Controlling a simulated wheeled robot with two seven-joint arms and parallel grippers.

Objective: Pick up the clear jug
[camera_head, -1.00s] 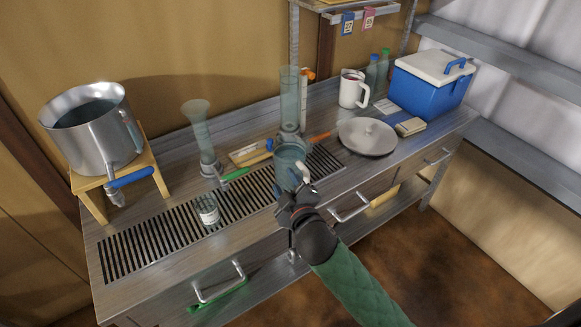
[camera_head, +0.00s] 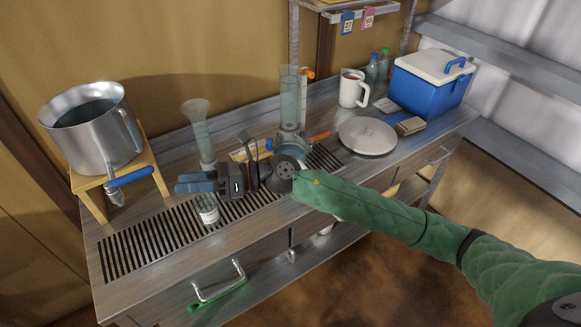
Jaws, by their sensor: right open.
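The clear jug (camera_head: 293,150) stands on the bench at the front of the tall clear cylinder. Only a bluish part of its top shows; my right wrist and forearm hide the rest, including its handle. My right gripper (camera_head: 196,183) is open, with its blue fingertips pointing left above the slotted grate. The fingertips are to the left of the jug and look apart from it. They overlap the view of a small labelled jar (camera_head: 207,211). I see nothing held in the jaws. My left gripper is out of view.
The tall clear cylinder (camera_head: 289,95) and a flared clear vessel (camera_head: 200,130) stand behind. A metal pot (camera_head: 92,130) on a wooden stand is at left. A round lid (camera_head: 367,136), white mug (camera_head: 352,90) and blue cooler (camera_head: 428,90) are at right. The grate's (camera_head: 140,250) left end is clear.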

